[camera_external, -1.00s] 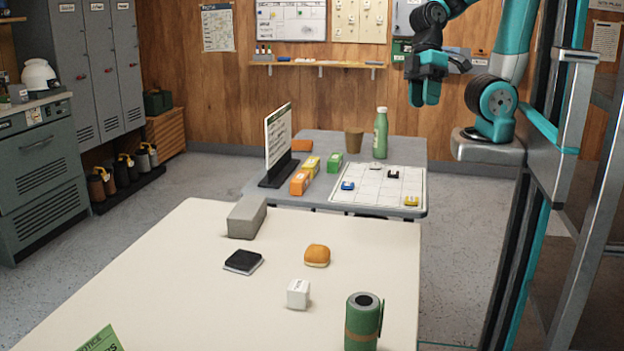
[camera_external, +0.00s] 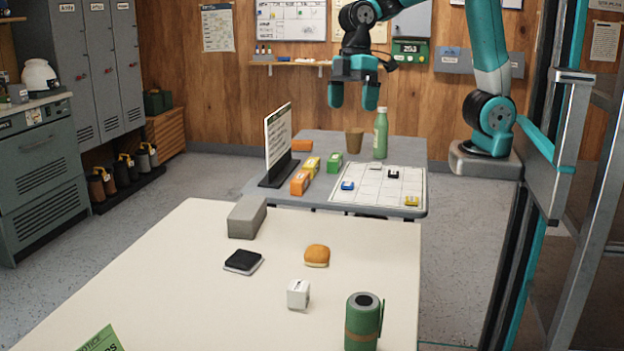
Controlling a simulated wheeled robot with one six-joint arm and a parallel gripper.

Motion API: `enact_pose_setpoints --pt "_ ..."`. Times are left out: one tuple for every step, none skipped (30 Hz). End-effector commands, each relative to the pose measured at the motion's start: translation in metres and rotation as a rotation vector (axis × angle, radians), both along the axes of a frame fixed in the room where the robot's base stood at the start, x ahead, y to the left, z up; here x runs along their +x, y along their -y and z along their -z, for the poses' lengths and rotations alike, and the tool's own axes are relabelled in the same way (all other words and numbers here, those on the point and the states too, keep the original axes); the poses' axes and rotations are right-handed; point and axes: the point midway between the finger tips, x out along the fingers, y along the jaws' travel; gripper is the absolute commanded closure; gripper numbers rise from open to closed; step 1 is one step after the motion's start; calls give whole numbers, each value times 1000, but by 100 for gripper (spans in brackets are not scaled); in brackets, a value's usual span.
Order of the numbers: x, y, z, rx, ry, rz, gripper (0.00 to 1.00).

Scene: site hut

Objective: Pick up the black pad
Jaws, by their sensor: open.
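The black pad (camera_external: 243,260) is a flat, dark square with a pale lower edge. It lies on the cream table (camera_external: 160,290) in the foreground, left of the bread roll (camera_external: 317,255). My gripper (camera_external: 353,100) is open and empty, fingers pointing down. It hangs high above the far grey table, well behind and to the right of the pad.
Near the pad are a grey block (camera_external: 247,217), a white cube (camera_external: 298,294) and a green flask (camera_external: 363,322). The far table (camera_external: 400,147) holds a green bottle (camera_external: 381,133), a brown cup (camera_external: 354,140), an upright board (camera_external: 278,145) and a grid sheet (camera_external: 370,195).

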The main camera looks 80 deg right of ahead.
Motion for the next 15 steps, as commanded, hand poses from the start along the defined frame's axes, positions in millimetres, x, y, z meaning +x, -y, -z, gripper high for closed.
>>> enact_pose_setpoints --pt "31 -12 20 -28 9 -54 0" --pt "48 -18 26 -44 15 -85 0" --pt "69 -27 34 -65 23 -125 0" --pt "84 -33 42 -80 27 -157 0" --pt "99 -40 50 -94 32 -188 0" --pt "117 -50 61 -113 35 -226 0" --pt "130 -57 71 -126 39 -256 0" --pt "142 -64 80 -137 41 -284 0" --pt "157 -73 93 -153 43 -321 0" --pt "166 -80 103 -162 43 -347 0" --pt "175 -87 113 -171 45 -371 0" --pt "185 -94 125 -181 44 -401 0" --pt "191 -99 133 -187 44 -421 0" --pt "196 -104 140 -192 45 -441 0" --pt "201 -110 149 -198 45 -461 0"
